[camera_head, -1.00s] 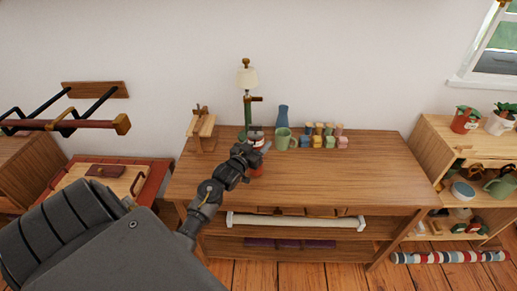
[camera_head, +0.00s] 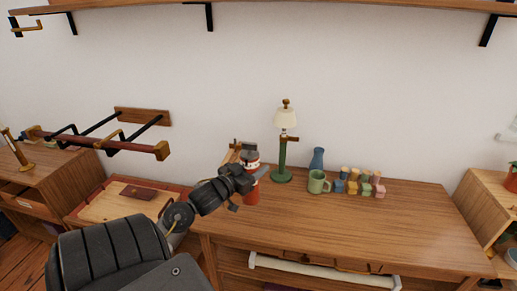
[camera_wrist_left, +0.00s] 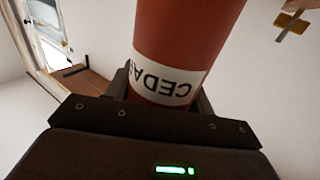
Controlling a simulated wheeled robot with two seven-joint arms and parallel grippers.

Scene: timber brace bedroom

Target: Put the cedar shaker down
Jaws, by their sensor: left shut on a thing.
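The cedar shaker (camera_head: 252,192) is a red cylinder with a white band. My left gripper (camera_head: 252,176) is shut around it, near the left end of the wooden table (camera_head: 350,222). In the left wrist view the shaker (camera_wrist_left: 185,45) fills the space between the fingers, and its white label reads "CEDA" upside down. It looks upright in the head view. I cannot tell whether its base touches the tabletop. My right gripper is not in view.
A green lamp (camera_head: 282,160) with a cream shade, a blue vase (camera_head: 317,160), a green mug (camera_head: 318,182) and several small coloured jars (camera_head: 360,187) stand along the back. A wooden stand (camera_head: 232,154) is partly hidden behind my gripper. The table's front and right are clear.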

